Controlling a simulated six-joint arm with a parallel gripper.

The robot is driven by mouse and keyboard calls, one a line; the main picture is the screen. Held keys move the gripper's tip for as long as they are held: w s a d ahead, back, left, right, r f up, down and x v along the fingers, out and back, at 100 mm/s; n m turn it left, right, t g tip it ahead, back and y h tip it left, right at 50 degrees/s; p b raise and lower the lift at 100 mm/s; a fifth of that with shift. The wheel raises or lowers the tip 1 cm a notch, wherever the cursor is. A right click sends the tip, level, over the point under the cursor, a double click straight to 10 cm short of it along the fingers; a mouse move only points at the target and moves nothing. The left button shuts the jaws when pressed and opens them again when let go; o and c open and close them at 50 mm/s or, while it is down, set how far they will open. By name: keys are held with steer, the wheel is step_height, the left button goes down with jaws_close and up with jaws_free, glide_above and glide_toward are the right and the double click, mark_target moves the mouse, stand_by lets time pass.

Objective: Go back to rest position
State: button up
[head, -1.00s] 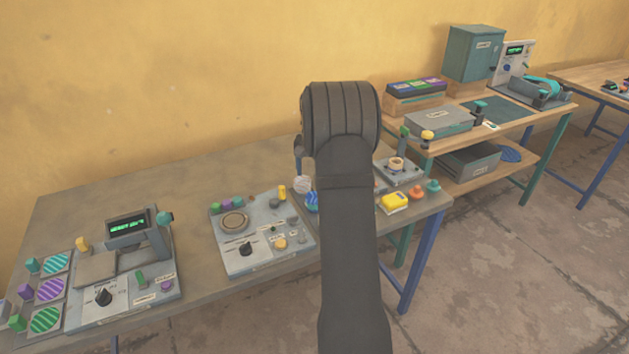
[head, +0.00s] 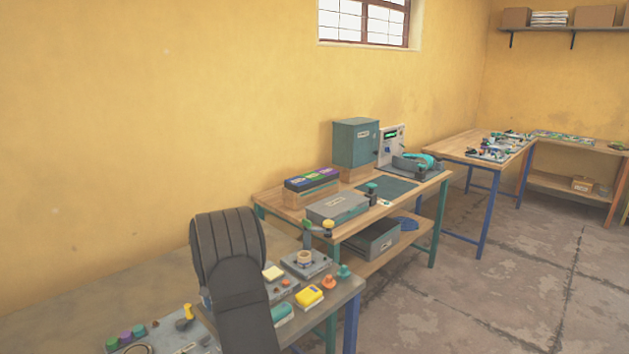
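My dark grey arm (head: 245,310) rises from the bottom of the head view, over the near table (head: 60,295). Its thick ribbed joint (head: 228,245) is at the top. My gripper is not visible; the arm hides whatever lies behind it. Part of a grey control panel (head: 150,335) with green, purple and teal knobs shows at the bottom left of the arm. To the arm's right on the same table are a grey device with a round cup (head: 305,262), a yellow block (head: 309,296) and small orange and teal knobs.
A second wooden bench (head: 270,197) further right holds a teal cabinet (head: 356,143), a grey box (head: 338,206) and a dark mat. More tables (head: 455,150) stand beyond it. The concrete floor (head: 420,310) at the lower right is clear. A wall shelf (head: 560,30) holds boxes.

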step_height(320, 180, down, 4)
steer(key=shift+r, duration=0.2)
step_height(320, 180, up, 2)
steer(key=shift+r, duration=0.95)
